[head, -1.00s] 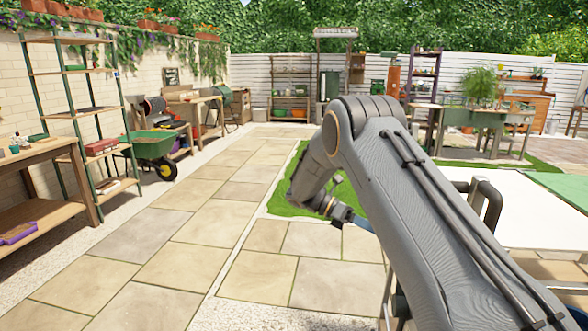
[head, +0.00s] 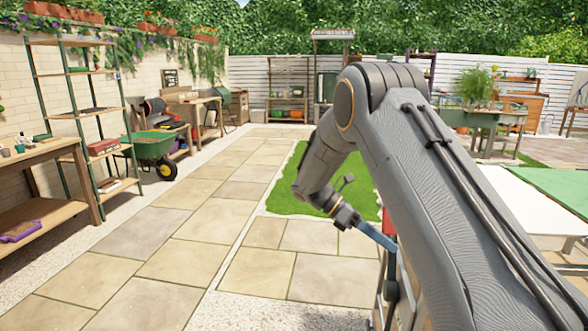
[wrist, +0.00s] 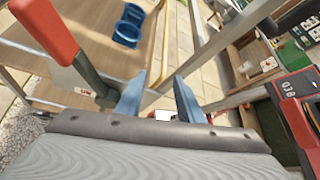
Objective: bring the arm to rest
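My arm is bent over the right half of the head view, its elbow high. My gripper (head: 378,237) hangs low in the middle right of the head view, with one blue finger showing and the rest hidden behind my arm. In the wrist view, the two blue fingers of my gripper (wrist: 157,98) stand well apart with nothing held between them. A red-handled tool (wrist: 50,35) and a blue object (wrist: 129,26) show beyond the fingers on the left, apart from them.
A white-topped table (head: 520,205) with a green mat (head: 555,188) stands at right, partly behind my arm. A green wheelbarrow (head: 153,146) and a tall shelf (head: 84,110) stand at left. The stone paving (head: 190,222) is clear in the middle.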

